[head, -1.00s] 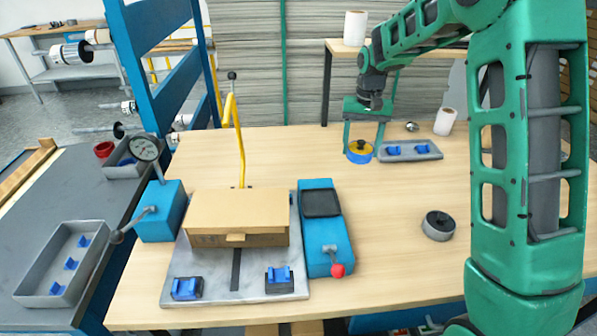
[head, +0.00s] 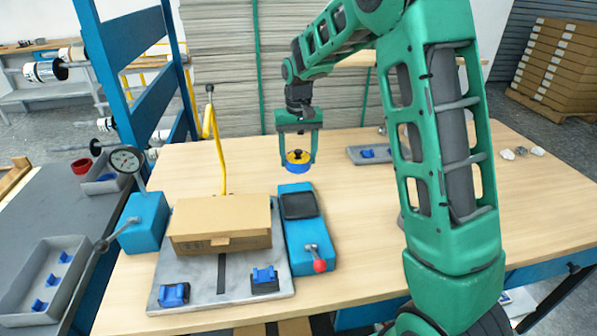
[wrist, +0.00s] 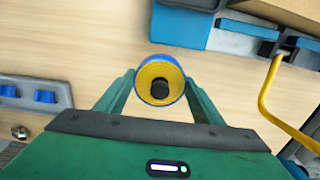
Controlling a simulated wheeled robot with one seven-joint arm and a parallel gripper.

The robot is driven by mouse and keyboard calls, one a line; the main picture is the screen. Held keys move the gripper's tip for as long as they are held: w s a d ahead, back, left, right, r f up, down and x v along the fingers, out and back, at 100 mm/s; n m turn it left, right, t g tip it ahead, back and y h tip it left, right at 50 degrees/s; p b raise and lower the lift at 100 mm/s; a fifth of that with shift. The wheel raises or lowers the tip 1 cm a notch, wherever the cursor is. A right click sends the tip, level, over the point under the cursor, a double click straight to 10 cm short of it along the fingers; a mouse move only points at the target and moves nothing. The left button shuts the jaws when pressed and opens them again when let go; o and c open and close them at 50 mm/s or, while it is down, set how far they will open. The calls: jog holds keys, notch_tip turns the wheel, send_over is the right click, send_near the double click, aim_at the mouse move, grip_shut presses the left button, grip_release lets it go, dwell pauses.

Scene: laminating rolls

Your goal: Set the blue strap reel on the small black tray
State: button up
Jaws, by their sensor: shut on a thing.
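The blue strap reel (head: 298,167), a blue ring with a yellow face and dark centre, is between the fingers of my gripper (head: 298,160). My gripper is shut on it and appears to hold it above the wooden table. In the wrist view the reel (wrist: 160,84) sits between the fingertips, its yellow face toward the camera. The small black tray (head: 298,206) is on top of a blue unit (head: 302,252) with a red-knobbed lever. It lies nearer the head camera than the reel, apart from it. In the wrist view the blue unit (wrist: 178,27) is at the top edge.
A cardboard box (head: 220,222) stands on a grey plate left of the blue unit. A yellow upright bar (head: 216,150) rises behind it. A grey tray (head: 358,154) with blue pieces lies right of my gripper. The table between reel and blue unit is clear.

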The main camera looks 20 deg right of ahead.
jog(key=s+a+r+n, duration=0.1)
jog(key=s+n, duration=0.1)
jog(key=s+a+r+n, duration=0.1)
jog(key=s+n, duration=0.1)
jog(key=s+a+r+n, duration=0.1)
jog(key=s+n, duration=0.2)
jog(key=shift+a+r, duration=0.2)
jog(key=shift+r, duration=0.1)
jog(key=s+a+r+n, duration=0.2)
jog(key=s+n, duration=0.5)
jog(key=s, duration=0.1)
jog(key=shift+w+f, duration=0.2)
jog(key=shift+f, duration=2.8)
jog(key=shift+f, duration=0.4)
jog(key=o, duration=0.9)
jog(key=shift+r, duration=5.5)
